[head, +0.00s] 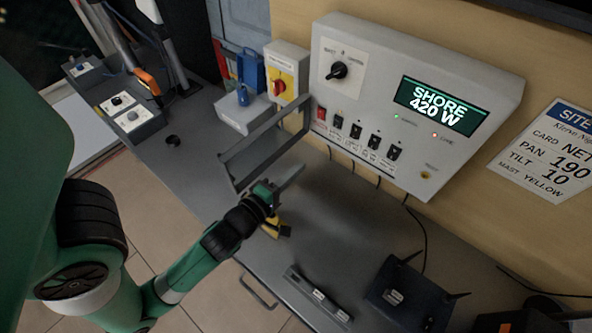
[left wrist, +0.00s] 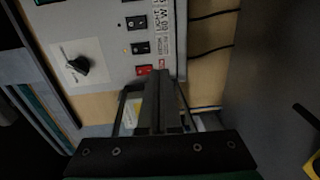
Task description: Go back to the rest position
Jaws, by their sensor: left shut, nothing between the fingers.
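My left gripper (head: 296,172) reaches up from the lower left over the grey counter, in front of the control panel (head: 390,65). Its fingers are closed together with nothing between them. In the left wrist view the shut fingers (left wrist: 160,98) point toward the panel's row of switches, near the red one (left wrist: 144,70). Whether they touch anything is not clear. The panel display (head: 435,105) reads "SHORE 420 W". The panel also has a black rotary knob (head: 338,71) and several black switches. My right gripper is not in view.
A grey metal frame (head: 232,174) stands close beside the left gripper. A yellow and black item (head: 271,229) lies below the gripper. A box with a red and yellow switch (head: 284,82) stands behind. A black device with antennas (head: 400,292) sits at the right. The mid-counter is clear.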

